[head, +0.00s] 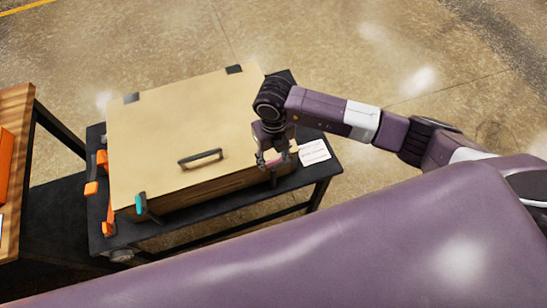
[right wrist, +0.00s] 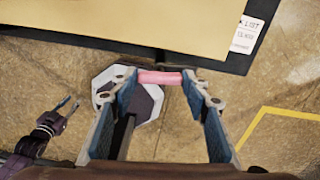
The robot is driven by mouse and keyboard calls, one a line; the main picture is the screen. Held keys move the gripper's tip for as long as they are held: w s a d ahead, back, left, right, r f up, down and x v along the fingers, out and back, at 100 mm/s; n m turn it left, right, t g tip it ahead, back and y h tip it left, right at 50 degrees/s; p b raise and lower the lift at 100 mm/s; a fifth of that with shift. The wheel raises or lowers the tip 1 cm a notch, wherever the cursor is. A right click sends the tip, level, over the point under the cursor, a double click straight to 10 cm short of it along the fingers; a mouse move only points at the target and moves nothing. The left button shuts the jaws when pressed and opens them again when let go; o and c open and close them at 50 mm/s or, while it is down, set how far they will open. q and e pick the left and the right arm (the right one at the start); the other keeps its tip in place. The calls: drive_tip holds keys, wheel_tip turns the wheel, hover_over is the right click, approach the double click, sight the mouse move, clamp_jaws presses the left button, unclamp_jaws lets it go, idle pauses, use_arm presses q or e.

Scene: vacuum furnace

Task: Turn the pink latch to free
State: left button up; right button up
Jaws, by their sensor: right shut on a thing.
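The pink latch (right wrist: 160,77) shows as a short pink bar at the front edge of the tan furnace box (head: 170,125). In the right wrist view it spans the gap between the fingertips of my right gripper (right wrist: 160,82), which is shut on it. In the head view my right gripper (head: 273,162) reaches down at the box's front right corner and hides most of the latch, so its angle is hard to tell. My left gripper (right wrist: 68,106) shows small at the left of the right wrist view, away from the box, its fingers apart and empty.
A teal latch (head: 140,204) is at the box's front left corner, and a dark handle (head: 200,158) lies on the lid. A printed paper (head: 314,152) lies on the black table (head: 318,178) to the right. Orange parts (head: 91,188) stand at the left.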

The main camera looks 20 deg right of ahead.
sight(273, 160)
drive_tip(key=shift+m, duration=0.6)
drive_tip(key=shift+w, duration=0.1)
drive_tip(key=o, duration=1.2)
drive_tip(key=shift+c, duration=0.2)
drive_tip(key=shift+r, duration=0.1)
wheel_tip(273, 160, up, 12)
